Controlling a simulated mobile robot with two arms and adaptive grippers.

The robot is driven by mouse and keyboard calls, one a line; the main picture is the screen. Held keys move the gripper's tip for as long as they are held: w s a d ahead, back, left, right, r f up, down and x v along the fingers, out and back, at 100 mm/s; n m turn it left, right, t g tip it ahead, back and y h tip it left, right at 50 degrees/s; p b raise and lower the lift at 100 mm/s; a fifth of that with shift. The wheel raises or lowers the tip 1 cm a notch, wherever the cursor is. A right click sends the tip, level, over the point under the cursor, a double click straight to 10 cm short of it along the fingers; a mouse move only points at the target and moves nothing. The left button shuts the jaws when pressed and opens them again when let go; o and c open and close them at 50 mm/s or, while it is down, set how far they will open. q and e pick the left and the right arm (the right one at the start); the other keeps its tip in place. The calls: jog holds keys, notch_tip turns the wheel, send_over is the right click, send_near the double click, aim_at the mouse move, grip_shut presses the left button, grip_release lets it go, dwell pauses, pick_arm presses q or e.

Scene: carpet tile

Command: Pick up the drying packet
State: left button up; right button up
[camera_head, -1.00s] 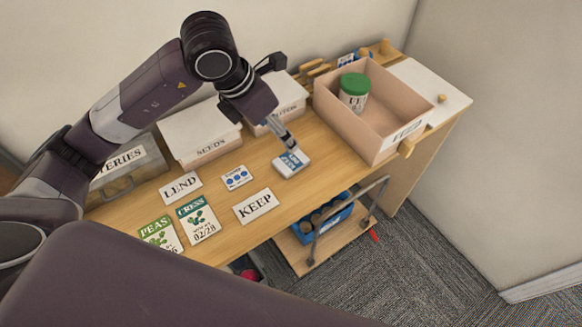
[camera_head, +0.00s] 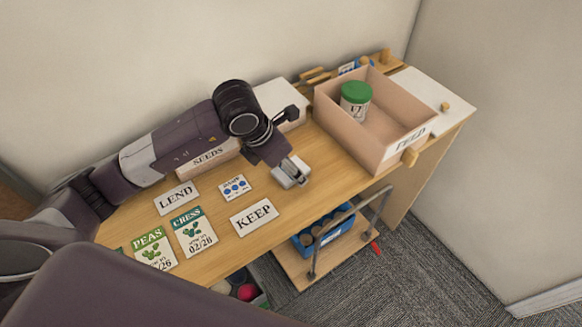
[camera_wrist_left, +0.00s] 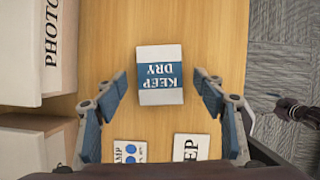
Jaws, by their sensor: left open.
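The drying packet (camera_wrist_left: 160,97) is a small white box with a blue band reading "KEEP DRY". It lies flat on the wooden tabletop. In the wrist view it shows between the fingers of my left gripper (camera_wrist_left: 162,78), with a gap on each side. The gripper is open and holds nothing; how high it is above the packet is hard to tell. In the head view my left gripper (camera_head: 291,174) is over the packet and partly hides it.
The LEND card (camera_head: 176,197), KEEP card (camera_head: 254,217), blue-dotted card (camera_head: 235,187) and seed packets (camera_head: 194,232) lie nearby. A SEEDS box (camera_head: 207,157) and other boxes line the back.

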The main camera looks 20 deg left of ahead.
pick_arm(q)
jog(key=shift+w+d+f, duration=0.1)
jog(key=shift+f, duration=0.3)
jog(key=shift+c, duration=0.5)
jog(key=c, duration=1.1)
jog(key=shift+r, duration=0.15)
jog(key=shift+c, duration=0.2)
